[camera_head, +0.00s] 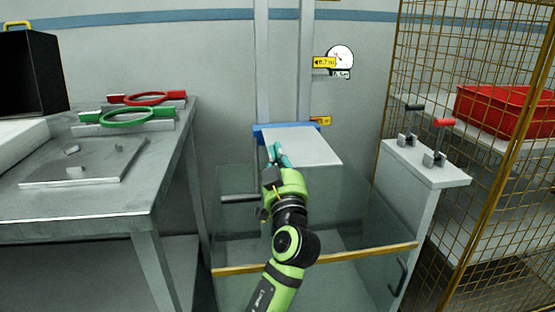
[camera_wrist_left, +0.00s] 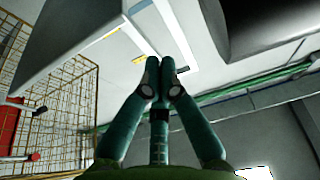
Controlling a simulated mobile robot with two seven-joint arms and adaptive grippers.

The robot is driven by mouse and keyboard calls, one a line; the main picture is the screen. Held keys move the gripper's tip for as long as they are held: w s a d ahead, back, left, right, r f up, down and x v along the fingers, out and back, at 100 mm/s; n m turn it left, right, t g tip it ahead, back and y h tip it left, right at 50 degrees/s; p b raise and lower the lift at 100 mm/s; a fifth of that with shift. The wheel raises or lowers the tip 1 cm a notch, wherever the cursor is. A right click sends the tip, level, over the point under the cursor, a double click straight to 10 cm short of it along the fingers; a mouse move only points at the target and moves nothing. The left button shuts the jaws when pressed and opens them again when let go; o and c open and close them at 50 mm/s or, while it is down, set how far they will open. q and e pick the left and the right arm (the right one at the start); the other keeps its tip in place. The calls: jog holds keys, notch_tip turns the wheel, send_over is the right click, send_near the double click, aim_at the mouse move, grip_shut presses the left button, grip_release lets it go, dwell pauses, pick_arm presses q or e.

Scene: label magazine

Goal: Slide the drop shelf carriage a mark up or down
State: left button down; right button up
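The drop shelf carriage is a blue bar (camera_head: 268,128) with a pale flat shelf plate (camera_head: 312,150), mounted on two upright rails (camera_head: 305,60). A grey bar handle (camera_head: 240,198) sticks out to the left below the plate. My left gripper (camera_head: 277,152) is in front of the plate's left part and hides some of it. In the left wrist view its teal fingers (camera_wrist_left: 160,78) meet at the tips, with nothing visible between them. Contact with the carriage cannot be told. My right gripper is in neither view.
A yellow tag (camera_head: 324,62) and a round gauge (camera_head: 340,58) are on the wall. A clear-walled bin with a wooden front edge (camera_head: 350,255) stands below. Two levers, black (camera_head: 414,107) and red (camera_head: 444,122), stand right, beside a mesh cage. A metal table (camera_head: 120,205) is left.

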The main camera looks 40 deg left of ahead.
pick_arm(q)
jog(key=b+v, duration=0.2)
jog(key=v, duration=0.8)
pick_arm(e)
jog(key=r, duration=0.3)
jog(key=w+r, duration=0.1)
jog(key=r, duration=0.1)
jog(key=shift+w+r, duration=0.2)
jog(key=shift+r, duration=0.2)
